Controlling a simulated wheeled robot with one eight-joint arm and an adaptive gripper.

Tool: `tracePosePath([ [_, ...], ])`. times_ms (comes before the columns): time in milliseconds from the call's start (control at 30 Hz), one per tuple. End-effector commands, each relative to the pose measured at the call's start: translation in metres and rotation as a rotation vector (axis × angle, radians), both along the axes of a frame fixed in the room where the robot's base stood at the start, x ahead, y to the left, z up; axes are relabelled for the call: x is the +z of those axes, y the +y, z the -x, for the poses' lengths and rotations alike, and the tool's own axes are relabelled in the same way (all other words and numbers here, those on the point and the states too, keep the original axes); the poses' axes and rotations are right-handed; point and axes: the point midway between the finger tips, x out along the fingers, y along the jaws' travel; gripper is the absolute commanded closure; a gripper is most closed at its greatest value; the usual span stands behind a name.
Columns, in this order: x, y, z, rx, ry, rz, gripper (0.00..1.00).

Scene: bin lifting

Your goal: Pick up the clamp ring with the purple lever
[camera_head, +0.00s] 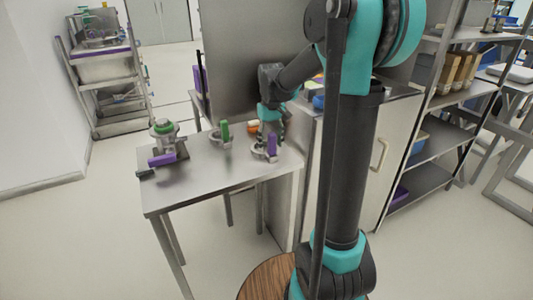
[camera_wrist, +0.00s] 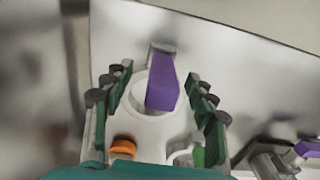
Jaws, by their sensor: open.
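The clamp ring with the purple lever (camera_head: 271,146) sits at the right end of the metal table in the head view. In the wrist view its upright purple lever (camera_wrist: 162,86) stands between my fingers, with the pale metal ring around and below it. My gripper (camera_head: 270,127) is at the ring in the head view. In the wrist view my gripper (camera_wrist: 160,76) is open, with one finger on each side of the lever and a gap to both. The arm partly hides this spot in the head view.
A clamp with a green lever (camera_head: 224,131) stands mid-table, with an orange piece (camera_head: 253,127) to its right. A green-topped device (camera_head: 163,134) and a purple lever (camera_head: 162,160) are at the left. The table's front (camera_head: 215,182) is clear. A grey panel (camera_head: 255,50) stands behind.

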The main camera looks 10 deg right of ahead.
Motion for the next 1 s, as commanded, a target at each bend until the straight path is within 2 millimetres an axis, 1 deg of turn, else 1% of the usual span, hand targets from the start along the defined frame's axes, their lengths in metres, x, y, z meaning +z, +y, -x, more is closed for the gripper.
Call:
tracePosePath([
  [100, -0.019, -0.001, 0.001, 0.0, 0.0, 0.0, 0.43],
  [267, -0.037, -0.001, 0.001, 0.0, 0.0, 0.0, 0.43],
  [400, -0.043, -0.001, 0.001, 0.0, 0.0, 0.0, 0.43],
  [567, -0.043, -0.001, 0.002, 0.0, 0.0, 0.0, 0.43],
  [667, -0.042, -0.001, 0.001, 0.0, 0.0, 0.0, 0.53],
  [1000, -0.042, -0.001, 0.001, 0.0, 0.0, 0.0, 0.95],
])
